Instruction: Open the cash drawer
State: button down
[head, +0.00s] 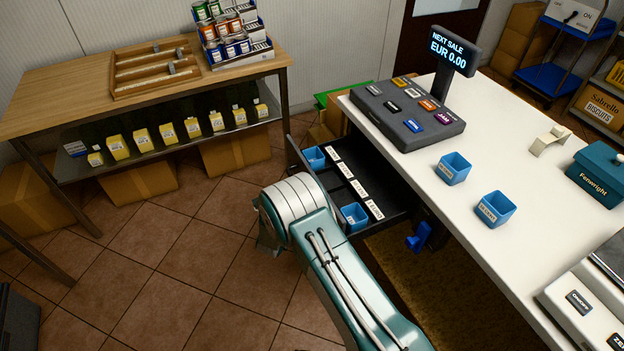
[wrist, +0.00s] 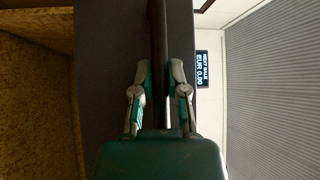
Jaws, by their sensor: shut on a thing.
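The black cash drawer (head: 318,181) is pulled out from under the white counter, well open in the head view. Small blue cups and white-labelled compartments show inside it. In the wrist view my gripper (wrist: 161,82) is shut on the drawer's dark handle bar (wrist: 157,35), one finger on each side. The grey drawer front (wrist: 100,75) fills the space behind the bar. In the head view my teal arm hides the gripper and the near end of the drawer front.
The white counter (head: 500,245) carries a keypad register (head: 405,115), two blue cups (head: 454,168) and a teal box (head: 598,175). A wooden table (head: 85,98) with goods stands at the left. The tiled floor (head: 190,255) between them is clear.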

jog(key=shift+s+a+f, duration=0.35)
jog(key=shift+s+a, duration=0.2)
jog(key=shift+a, duration=0.15)
jog(key=c, duration=0.6)
grip_release()
jog(key=shift+c, duration=0.2)
jog(key=shift+w+r, duration=0.1)
jog(key=shift+a, duration=0.1)
jog(key=v, duration=1.2)
